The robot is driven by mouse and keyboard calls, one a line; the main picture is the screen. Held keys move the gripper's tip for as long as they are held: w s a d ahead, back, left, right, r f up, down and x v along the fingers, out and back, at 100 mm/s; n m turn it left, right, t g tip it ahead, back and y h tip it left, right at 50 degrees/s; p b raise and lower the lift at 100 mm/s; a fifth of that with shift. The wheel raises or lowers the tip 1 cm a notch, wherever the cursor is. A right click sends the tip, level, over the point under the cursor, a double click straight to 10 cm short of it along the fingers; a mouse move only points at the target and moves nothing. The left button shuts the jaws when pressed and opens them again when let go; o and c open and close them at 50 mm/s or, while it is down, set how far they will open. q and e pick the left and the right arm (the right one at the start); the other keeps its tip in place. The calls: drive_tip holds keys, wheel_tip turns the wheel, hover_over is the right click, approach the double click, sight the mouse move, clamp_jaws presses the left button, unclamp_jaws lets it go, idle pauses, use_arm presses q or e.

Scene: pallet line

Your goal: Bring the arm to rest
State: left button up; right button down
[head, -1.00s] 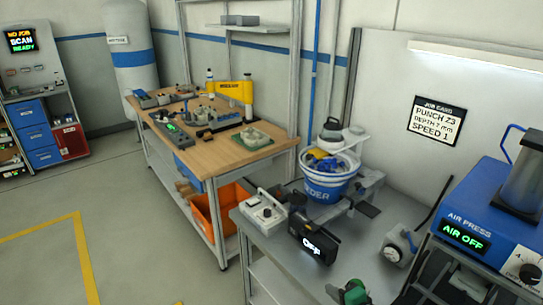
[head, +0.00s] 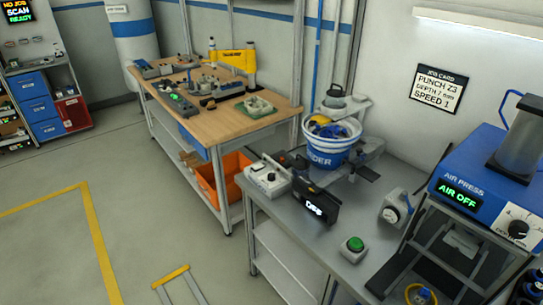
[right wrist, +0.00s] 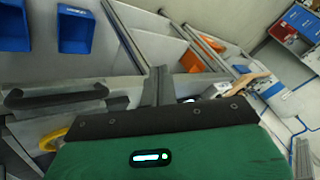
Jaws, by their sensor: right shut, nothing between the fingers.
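In the right wrist view my right gripper (right wrist: 158,84) shows as a narrow dark pair of fingers, shut with nothing between them, above the black edge of its green housing. The housing carries a small lit strip. My right gripper does not show in the head view. My left gripper is in neither view. In the head view the blue air press (head: 480,175) stands at the right and its display reads AIR OFF.
A grey bench holds a striped feeder bucket (head: 328,150), a black device (head: 316,203) and a green button (head: 354,244). A wooden workbench (head: 215,117) stands behind, with an orange bin (head: 236,170) below. Open floor (head: 150,220) lies at the left.

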drive_tip(key=s+d+n+g+h, duration=0.3)
drive_tip(key=s+d+n, duration=0.15)
drive_tip(key=s, duration=0.65)
wheel_tip(320, 180, down, 28)
drive_tip(key=g, duration=0.1)
drive_tip(key=s+d+f+n+g, duration=0.1)
drive_tip(key=s+d+f, duration=0.2)
drive_tip(key=s+f, duration=1.7)
drive_tip(key=shift+f+g, duration=0.3)
drive_tip(key=shift+f, duration=0.45)
drive_tip(key=shift+w, duration=0.1)
